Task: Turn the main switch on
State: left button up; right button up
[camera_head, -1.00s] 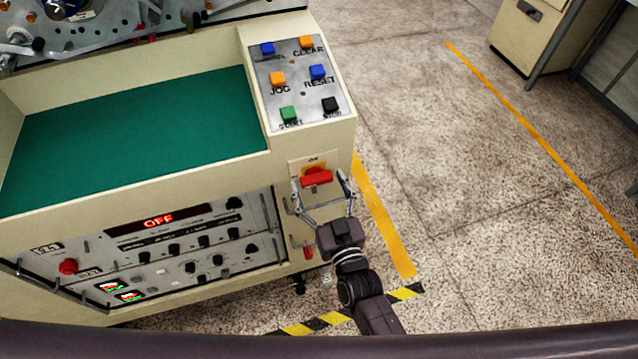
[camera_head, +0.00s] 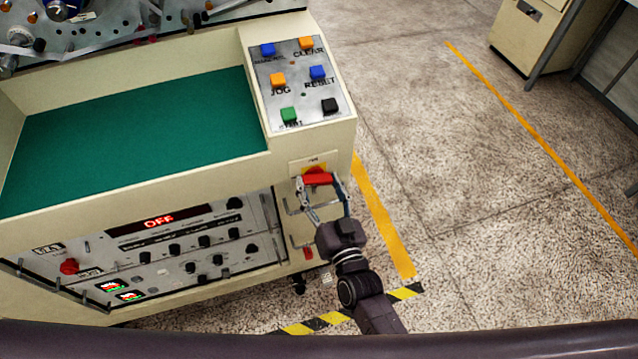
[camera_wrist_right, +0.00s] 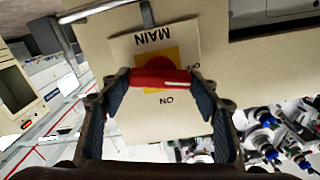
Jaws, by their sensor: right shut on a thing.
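The main switch (camera_head: 318,179) is a red handle on a yellow square plate, on the front right corner of the cream machine. In the right wrist view the red handle (camera_wrist_right: 160,78) lies level across the picture, with the labels MAIN, ON and OFF around it. My right gripper (camera_head: 325,186) is shut on the handle, one finger at each end, also in the right wrist view (camera_wrist_right: 160,88). The display (camera_head: 158,222) on the machine's front reads OFF in red. My left gripper is not in view.
A red knob (camera_head: 69,267) is on the lower front panel. Open floor lies to the right.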

jog(key=m, duration=0.3)
jog(key=shift+m, duration=0.4)
jog(key=m, duration=0.3)
jog(key=shift+d+f+m, duration=0.1)
jog(key=shift+m, duration=0.2)
jog(key=m+b, duration=0.1)
jog(key=m, duration=0.3)
jog(key=shift+m+b, duration=0.7)
jog(key=shift+m, duration=1)
jog(key=o, duration=1.2)
jog(key=shift+c, duration=0.2)
jog(key=shift+s, duration=0.1)
